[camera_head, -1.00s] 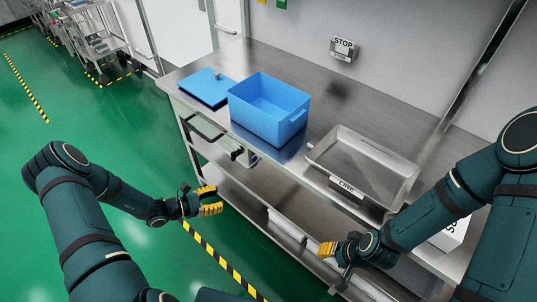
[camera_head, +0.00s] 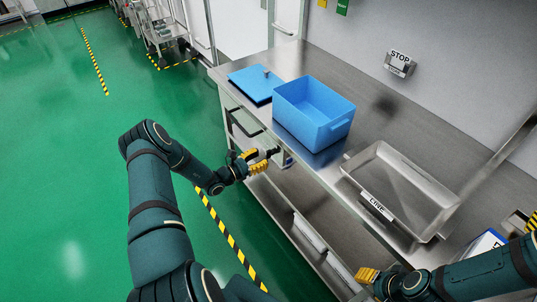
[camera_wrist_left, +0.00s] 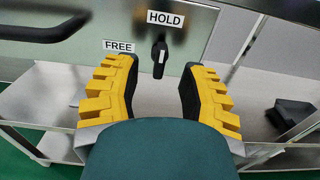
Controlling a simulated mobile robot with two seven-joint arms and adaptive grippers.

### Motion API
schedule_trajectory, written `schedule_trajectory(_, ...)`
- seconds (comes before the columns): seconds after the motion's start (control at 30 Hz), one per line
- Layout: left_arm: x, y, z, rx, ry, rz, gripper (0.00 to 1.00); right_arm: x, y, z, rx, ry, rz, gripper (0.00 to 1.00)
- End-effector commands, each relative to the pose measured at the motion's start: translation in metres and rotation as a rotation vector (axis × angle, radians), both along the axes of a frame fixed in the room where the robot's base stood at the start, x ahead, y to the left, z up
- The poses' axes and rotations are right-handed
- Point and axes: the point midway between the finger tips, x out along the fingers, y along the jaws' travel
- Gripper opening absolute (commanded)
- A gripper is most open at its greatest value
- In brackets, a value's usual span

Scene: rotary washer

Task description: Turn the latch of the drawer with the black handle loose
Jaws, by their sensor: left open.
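The black latch (camera_wrist_left: 159,58) shows in the left wrist view, standing roughly upright on the grey drawer front (camera_wrist_left: 185,45), just under the HOLD label (camera_wrist_left: 165,18). The FREE label (camera_wrist_left: 118,46) is to its left. The black handle (camera_wrist_left: 45,30) is at the upper left; it also shows in the head view (camera_head: 243,126) under the counter. My left gripper (camera_wrist_left: 160,64) is open, its yellow fingers on either side of the latch; contact cannot be told. In the head view it is at the drawer front (camera_head: 262,161). My right gripper (camera_head: 367,275) is low at the right, its opening unclear.
A blue bin (camera_head: 312,112), a blue lid (camera_head: 255,84) and a metal tray (camera_head: 400,190) are on the steel counter (camera_head: 385,122). A lower shelf (camera_head: 275,205) runs beneath. Green floor (camera_head: 65,180) is clear at the left.

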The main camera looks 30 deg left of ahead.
Motion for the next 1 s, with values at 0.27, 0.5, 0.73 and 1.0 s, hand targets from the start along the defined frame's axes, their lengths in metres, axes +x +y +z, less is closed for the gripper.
schedule_trajectory(0.27, 0.033, -0.014, 0.0, 0.0, 0.0, -0.001, 0.41, -0.001, 0.0, -0.003, 0.0, 0.003, 0.001, 0.47)
schedule_trajectory(0.5, 0.039, -0.016, 0.0, -0.001, 0.001, 0.0, 0.41, -0.001, 0.0, -0.003, 0.0, 0.002, 0.002, 0.47)
schedule_trajectory(0.73, 0.038, -0.016, 0.0, -0.001, 0.001, 0.0, 0.23, -0.001, 0.0, -0.003, 0.0, 0.002, 0.002, 0.47)
schedule_trajectory(1.0, 0.038, -0.017, 0.0, -0.001, 0.0, -0.001, 0.0, -0.001, 0.0, -0.003, 0.0, 0.002, 0.002, 0.47)
